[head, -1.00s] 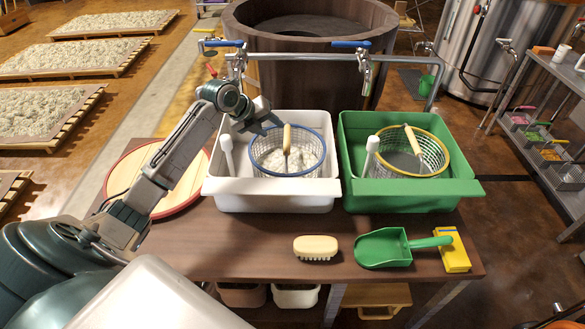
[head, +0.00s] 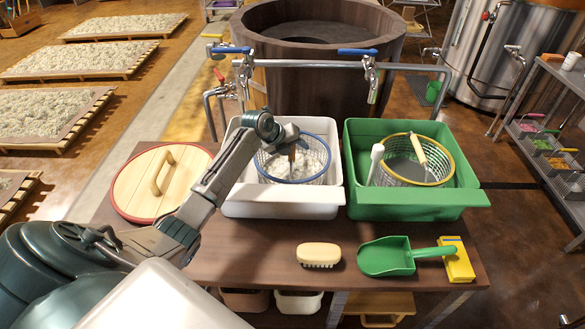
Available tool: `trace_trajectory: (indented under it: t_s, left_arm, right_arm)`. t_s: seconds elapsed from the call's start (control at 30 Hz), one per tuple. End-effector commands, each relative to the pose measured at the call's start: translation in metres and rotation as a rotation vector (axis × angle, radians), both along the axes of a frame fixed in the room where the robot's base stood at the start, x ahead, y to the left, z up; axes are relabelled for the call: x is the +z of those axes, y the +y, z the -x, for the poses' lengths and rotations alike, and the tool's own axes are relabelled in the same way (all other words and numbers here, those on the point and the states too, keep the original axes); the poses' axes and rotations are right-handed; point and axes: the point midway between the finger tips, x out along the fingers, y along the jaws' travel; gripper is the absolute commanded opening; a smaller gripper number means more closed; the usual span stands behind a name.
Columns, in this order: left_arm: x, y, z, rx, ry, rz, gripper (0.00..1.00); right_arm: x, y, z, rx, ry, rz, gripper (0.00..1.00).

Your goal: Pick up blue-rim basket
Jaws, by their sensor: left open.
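The blue-rim basket (head: 321,171) sits in the white basin (head: 285,208), with pale pulp-like stuff inside. Its wooden handle (head: 292,154) stands near the rim's left part and is mostly hidden by my gripper. My left gripper (head: 290,142) is open right at the top of this handle; I cannot tell whether the fingers touch it. My left arm reaches in from the lower left, covering the white basin's left side. My right gripper is out of view.
A green basin (head: 415,205) with a yellow-rim basket (head: 447,160) stands to the right. Taps (head: 371,75) hang behind both basins. A brush (head: 318,253), a green scoop (head: 386,256) and a yellow box (head: 457,262) lie in front. A round lid (head: 135,185) lies left.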

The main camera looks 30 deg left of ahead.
Motion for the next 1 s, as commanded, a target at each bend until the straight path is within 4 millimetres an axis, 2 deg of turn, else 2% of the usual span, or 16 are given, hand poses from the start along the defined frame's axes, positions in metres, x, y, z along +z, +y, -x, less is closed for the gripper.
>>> trace_trajectory:
  t_s: [0.27, 0.5, 1.0]
  left_arm:
    - [-0.0029, -0.0004, -0.002, 0.001, 0.0, -0.001, 0.45]
    - [-0.0027, -0.0004, -0.0019, 0.001, -0.001, 0.0, 0.0]
    - [-0.0028, -0.0004, -0.0017, 0.0, 0.001, -0.001, 0.0]
  right_arm:
    - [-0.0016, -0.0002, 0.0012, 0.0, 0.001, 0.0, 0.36]
    - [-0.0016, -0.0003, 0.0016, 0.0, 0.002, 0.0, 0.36]
    - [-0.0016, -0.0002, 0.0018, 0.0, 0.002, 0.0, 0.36]
